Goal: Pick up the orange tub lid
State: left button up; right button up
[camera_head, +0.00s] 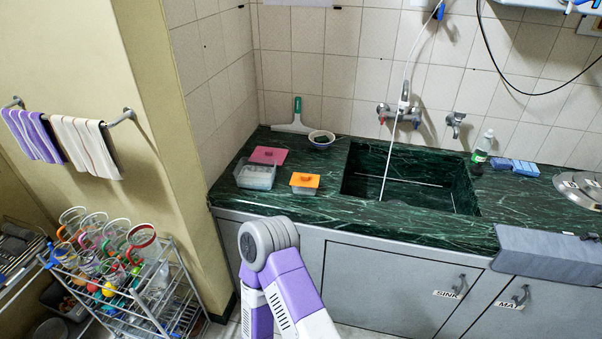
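The orange tub lid (305,180) sits on a small clear tub (304,190) on the green marble counter, left of the sink. It has a small raised grip on top. One purple and grey arm of mine rises at the bottom middle, in front of the cabinet and below the tub in the picture. Only its upper links and joint show. Neither of my grippers is in view.
The sink (410,180) opens to the right. A rack of cups (110,250) stands lower left.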

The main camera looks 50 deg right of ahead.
aim_at(298, 179)
jog(key=z, duration=0.7)
jog(key=i, duration=0.75)
jog(key=z, duration=0.8)
